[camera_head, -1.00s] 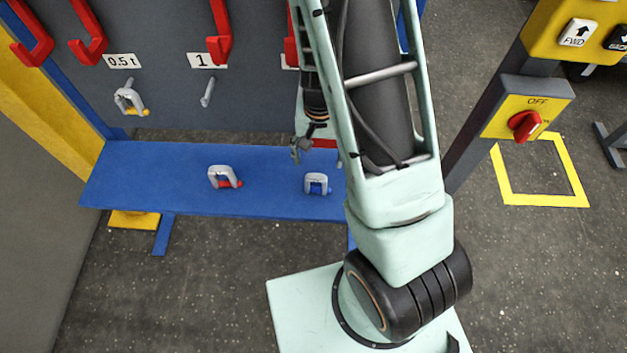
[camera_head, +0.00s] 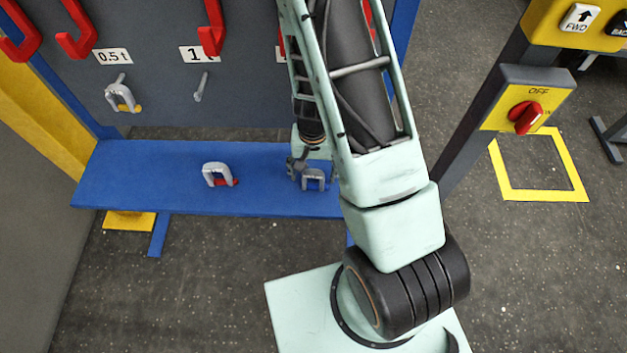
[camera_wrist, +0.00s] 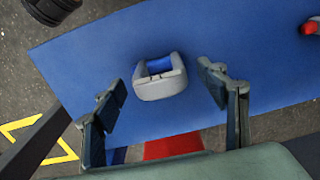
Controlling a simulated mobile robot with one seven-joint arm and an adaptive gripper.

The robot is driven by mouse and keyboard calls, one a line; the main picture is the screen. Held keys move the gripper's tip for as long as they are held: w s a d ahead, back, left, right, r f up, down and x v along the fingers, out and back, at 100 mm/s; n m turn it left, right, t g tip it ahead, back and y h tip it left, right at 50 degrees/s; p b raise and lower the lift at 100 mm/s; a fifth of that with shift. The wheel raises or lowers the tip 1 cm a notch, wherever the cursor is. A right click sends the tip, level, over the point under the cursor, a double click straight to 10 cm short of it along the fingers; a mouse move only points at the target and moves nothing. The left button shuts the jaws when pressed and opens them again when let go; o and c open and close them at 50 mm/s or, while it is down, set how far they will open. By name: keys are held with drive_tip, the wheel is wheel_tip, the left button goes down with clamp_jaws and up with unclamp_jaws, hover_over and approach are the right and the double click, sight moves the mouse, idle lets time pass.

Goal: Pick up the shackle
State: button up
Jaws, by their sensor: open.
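A grey shackle with a blue pin (camera_wrist: 160,84) sits on the blue shelf (camera_wrist: 90,42). In the wrist view it lies between and just beyond the fingers of my open, empty gripper (camera_wrist: 163,91). In the head view the same shackle (camera_head: 313,179) is at the right part of the shelf, and my gripper (camera_head: 297,166) is close to its left side, partly covered by my arm. A second grey shackle with a red pin (camera_head: 217,174) sits on the shelf to the left. A third shackle with a yellow pin (camera_head: 122,98) hangs on a peg under the "0.5 t" label.
A grey panel (camera_head: 160,90) with red hooks (camera_head: 80,35), labels and an empty peg (camera_head: 201,88) rises behind the shelf. A post with a red switch (camera_head: 525,117) stands at the right. The shelf between the two shackles is clear.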

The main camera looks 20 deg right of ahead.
drive_tip(key=c, duration=1.6)
drive_tip(key=shift+r, duration=0.55)
wheel_tip(320, 180, up, 2)
drive_tip(key=shift+r+p, duration=0.2)
drive_tip(key=shift+p, duration=0.3)
drive_tip(key=s+r+p, duration=0.1)
drive_tip(key=s+r, duration=0.1)
drive_tip(key=s, duration=0.1)
drive_tip(key=s+r+p, duration=0.2)
drive_tip(key=s+r, duration=0.1)
drive_tip(key=s+r+p, duration=0.2)
drive_tip(key=s+r, duration=0.1)
drive_tip(key=shift+s+a, duration=0.35)
drive_tip(key=s+p, duration=0.1)
drive_tip(key=p, duration=0.2)
drive_tip(key=s+r+p, duration=0.1)
drive_tip(key=p, duration=0.3)
drive_tip(key=s+a+p, duration=0.1)
drive_tip(key=s+p, duration=0.1)
drive_tip(key=p, duration=0.2)
drive_tip(key=shift+s+r, duration=0.1)
drive_tip(key=shift+r, duration=0.2)
